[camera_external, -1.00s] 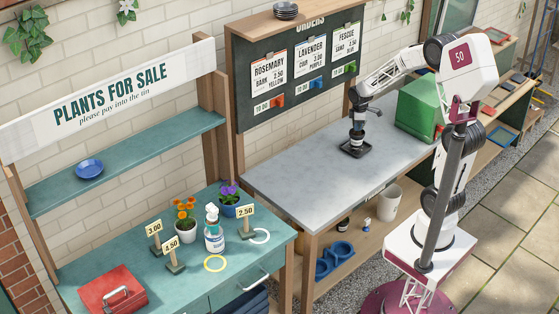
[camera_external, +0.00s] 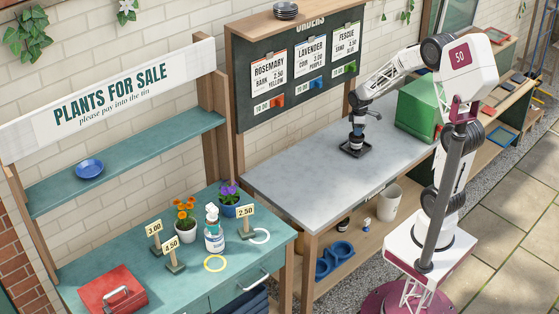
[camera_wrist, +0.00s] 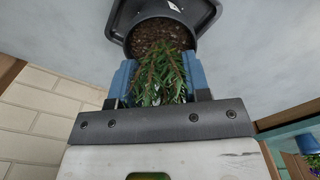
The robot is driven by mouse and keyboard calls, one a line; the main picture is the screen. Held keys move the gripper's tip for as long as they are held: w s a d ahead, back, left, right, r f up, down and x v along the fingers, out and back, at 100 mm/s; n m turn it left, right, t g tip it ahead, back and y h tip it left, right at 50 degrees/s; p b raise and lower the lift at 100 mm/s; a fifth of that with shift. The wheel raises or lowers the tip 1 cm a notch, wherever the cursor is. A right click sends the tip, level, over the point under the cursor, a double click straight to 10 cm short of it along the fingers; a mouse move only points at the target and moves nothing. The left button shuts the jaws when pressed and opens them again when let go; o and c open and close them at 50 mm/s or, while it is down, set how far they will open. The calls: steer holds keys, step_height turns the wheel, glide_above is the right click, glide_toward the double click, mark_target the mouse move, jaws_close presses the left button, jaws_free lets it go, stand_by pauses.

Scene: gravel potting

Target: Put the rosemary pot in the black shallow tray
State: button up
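The rosemary pot (camera_wrist: 160,37) shows in the wrist view as dark soil with green needle-like sprigs. The sprigs fill the gap between the blue fingers of my gripper (camera_wrist: 160,82), which looks shut on the plant. The pot appears within the outline of the black shallow tray (camera_wrist: 207,12), behind and around it. Whether the pot rests on the tray's floor is hidden. In the external view the black tray (camera_external: 346,150) lies on the grey worktop, and my gripper (camera_external: 357,141) points down right over it.
The grey worktop (camera_external: 310,185) is clear left of the tray. A green box (camera_external: 416,108) stands at its right end. The teal table (camera_external: 150,265) holds flower pots, a pump bottle, price signs and a red box (camera_external: 112,290). A white bucket (camera_external: 389,202) is on the lower shelf.

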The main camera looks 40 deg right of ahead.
step_height(320, 180, up, 12)
steer(key=shift+r, duration=0.2)
stand_by(0.7)
stand_by(0.6)
steer(key=s+a+r+m+t, duration=0.1)
steer(key=s+a+r+m, duration=0.2)
steer(key=s, duration=0.6)
steer(key=s+a+r+m, duration=0.3)
steer(key=s+a, duration=0.1)
steer(key=s, duration=0.6)
steer(key=s+a+r+m+t, duration=0.1)
steer(key=s+a+r+m, duration=0.2)
steer(key=s, duration=0.7)
steer(key=shift+s+a+t, duration=0.25)
steer(key=shift+a+t, duration=0.05)
